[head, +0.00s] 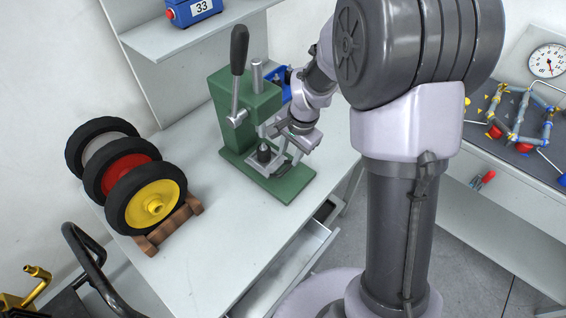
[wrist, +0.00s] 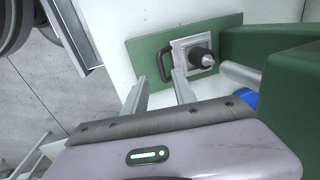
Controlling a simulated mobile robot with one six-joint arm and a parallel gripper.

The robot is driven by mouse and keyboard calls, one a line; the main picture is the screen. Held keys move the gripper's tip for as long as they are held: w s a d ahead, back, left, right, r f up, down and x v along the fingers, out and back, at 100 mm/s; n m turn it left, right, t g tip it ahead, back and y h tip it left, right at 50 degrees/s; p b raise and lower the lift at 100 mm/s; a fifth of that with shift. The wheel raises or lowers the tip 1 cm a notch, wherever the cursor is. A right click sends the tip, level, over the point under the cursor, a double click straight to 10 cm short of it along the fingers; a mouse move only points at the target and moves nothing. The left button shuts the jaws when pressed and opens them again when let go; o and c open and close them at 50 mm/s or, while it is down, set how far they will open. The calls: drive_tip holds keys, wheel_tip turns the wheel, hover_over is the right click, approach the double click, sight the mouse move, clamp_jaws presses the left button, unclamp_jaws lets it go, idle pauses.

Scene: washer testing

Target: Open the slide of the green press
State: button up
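The green press (head: 222,92) stands on the white table, with its lever raised. Its flat green base plate (head: 291,190) carries a light metal slide (wrist: 180,47) with a dark pointed peg (wrist: 202,57). A dark curved handle (wrist: 152,66) sits at the left end of the slide in the wrist view. My gripper (head: 292,155) is over the base plate, close to the slide. In the wrist view my gripper (wrist: 160,78) is open, its two fingers apart, with the handle just beyond and between the tips. I cannot tell whether they touch it.
Wheels in yellow (head: 150,200), red and grey stand on a brown wooden rack (head: 168,226) at the left. A blue item (head: 284,90) is behind the press. An open drawer (head: 290,262) juts out below the table's front edge. The table between rack and press is clear.

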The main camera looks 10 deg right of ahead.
sight(284, 172)
drive_tip(key=f, duration=0.3)
drive_tip(key=w+f+b, duration=0.1)
drive_tip(key=f, duration=0.1)
drive_tip(key=a+f+b, duration=0.1)
drive_tip(key=f, duration=0.2)
drive_tip(key=shift+w+f, duration=0.2)
drive_tip(key=shift+f, duration=0.15)
drive_tip(key=shift+c, duration=0.2)
clamp_jaws()
idle(0.7)
